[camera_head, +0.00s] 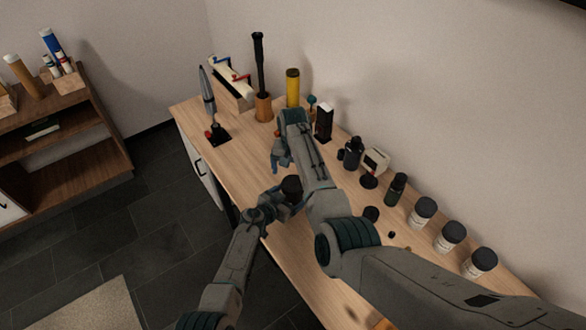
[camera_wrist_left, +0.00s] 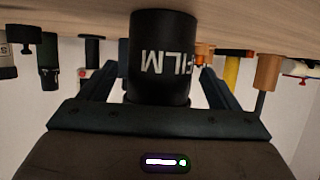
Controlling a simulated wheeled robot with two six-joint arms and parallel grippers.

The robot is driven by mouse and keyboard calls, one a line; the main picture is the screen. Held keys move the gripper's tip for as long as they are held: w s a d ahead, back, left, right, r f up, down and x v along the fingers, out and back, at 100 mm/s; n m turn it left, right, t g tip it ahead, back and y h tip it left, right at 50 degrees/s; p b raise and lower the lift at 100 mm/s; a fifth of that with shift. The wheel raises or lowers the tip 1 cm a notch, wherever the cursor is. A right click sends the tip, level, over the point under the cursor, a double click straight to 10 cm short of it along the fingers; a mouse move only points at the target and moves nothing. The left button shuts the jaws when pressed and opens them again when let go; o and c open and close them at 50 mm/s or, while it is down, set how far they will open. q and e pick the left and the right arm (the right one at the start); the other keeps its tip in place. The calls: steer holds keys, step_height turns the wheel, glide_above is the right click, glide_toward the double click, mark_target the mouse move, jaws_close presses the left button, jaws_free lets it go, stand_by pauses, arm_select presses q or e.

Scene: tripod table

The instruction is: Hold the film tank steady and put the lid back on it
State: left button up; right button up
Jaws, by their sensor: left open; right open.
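The film tank (camera_head: 291,184) is a black cylinder standing on the wooden table near its front edge. It fills the middle of the left wrist view (camera_wrist_left: 161,60), its white FILM lettering upside down. My left gripper (camera_head: 280,198) is open, with its fingers on either side of the tank. My right gripper (camera_head: 282,160) is open and empty, above the table behind and left of the tank. A dark disc (camera_head: 371,213), which looks like the lid, lies on the table right of the right arm; a black knobbed piece (camera_wrist_left: 22,35) in the wrist view may be the same.
Bottles (camera_head: 396,188) and white-labelled jars (camera_head: 422,212) line the table's right back. A yellow cylinder (camera_head: 292,88), a wooden holder (camera_head: 263,107) and a dark box (camera_head: 324,122) stand behind the right gripper. A small dark piece (camera_head: 391,234) lies near the disc.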

arm_select(q)
steer(key=v, duration=0.9)
steer(key=shift+s+r, duration=0.1)
steer(key=shift+a, duration=0.1)
